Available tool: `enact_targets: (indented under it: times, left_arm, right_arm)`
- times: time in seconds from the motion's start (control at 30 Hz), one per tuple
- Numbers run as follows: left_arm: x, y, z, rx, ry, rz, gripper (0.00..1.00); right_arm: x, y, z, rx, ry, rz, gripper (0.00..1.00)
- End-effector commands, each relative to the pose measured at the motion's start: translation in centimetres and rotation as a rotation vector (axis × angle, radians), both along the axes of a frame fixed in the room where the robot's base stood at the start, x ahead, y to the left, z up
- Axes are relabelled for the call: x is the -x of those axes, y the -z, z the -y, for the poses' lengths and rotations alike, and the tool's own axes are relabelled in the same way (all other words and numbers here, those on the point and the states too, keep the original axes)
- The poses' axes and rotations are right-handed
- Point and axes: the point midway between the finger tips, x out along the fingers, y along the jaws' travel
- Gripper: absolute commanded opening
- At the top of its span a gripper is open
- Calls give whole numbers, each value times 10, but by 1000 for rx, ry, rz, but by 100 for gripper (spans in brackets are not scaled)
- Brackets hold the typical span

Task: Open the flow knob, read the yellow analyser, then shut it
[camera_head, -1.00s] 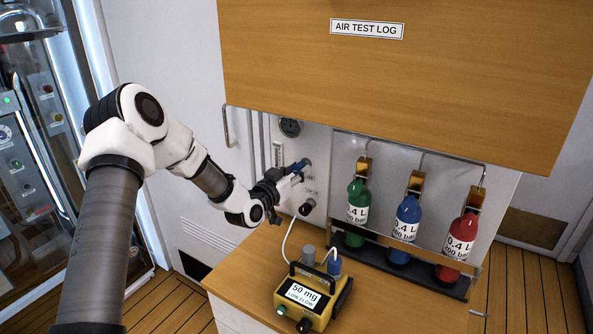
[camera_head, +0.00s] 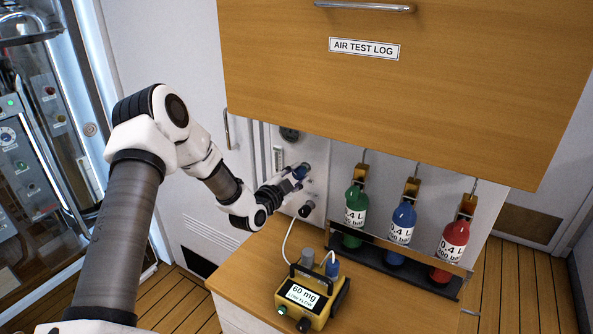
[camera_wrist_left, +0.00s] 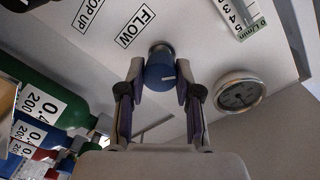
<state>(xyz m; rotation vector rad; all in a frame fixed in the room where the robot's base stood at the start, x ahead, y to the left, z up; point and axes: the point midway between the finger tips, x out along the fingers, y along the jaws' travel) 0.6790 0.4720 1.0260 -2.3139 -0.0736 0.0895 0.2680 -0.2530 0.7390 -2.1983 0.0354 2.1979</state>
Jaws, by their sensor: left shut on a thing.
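The blue flow knob (camera_wrist_left: 160,75) sits on the pale panel beside a FLOW label in the left wrist view. In the head view the knob (camera_head: 300,171) is partly hidden by my left gripper (camera_head: 293,177). The gripper's two fingers are shut on the knob, one on each side, as the left wrist view shows. The yellow analyser (camera_head: 318,313) stands on the wooden counter below the panel. Its screen (camera_head: 299,294) reads 60 mg, with a small line beneath that looks like LOW FLOW. My right gripper is not in view.
A dark knob (camera_head: 306,210) sits below the flow knob. A gauge (camera_wrist_left: 240,91) and a flow scale (camera_wrist_left: 240,14) are close to the left gripper. Green (camera_head: 355,207), blue (camera_head: 402,223) and red (camera_head: 453,241) bottles stand in a rack at right. A wooden cabinet (camera_head: 430,100) overhangs.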

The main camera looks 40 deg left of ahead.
Motion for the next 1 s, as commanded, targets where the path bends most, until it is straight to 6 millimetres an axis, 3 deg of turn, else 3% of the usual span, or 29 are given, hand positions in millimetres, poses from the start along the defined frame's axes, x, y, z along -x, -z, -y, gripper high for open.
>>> enact_targets:
  times: [1.0]
  left_arm:
    - [0, 0, 1, -889, 2, -101, 0]
  right_arm:
    - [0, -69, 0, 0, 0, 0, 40]
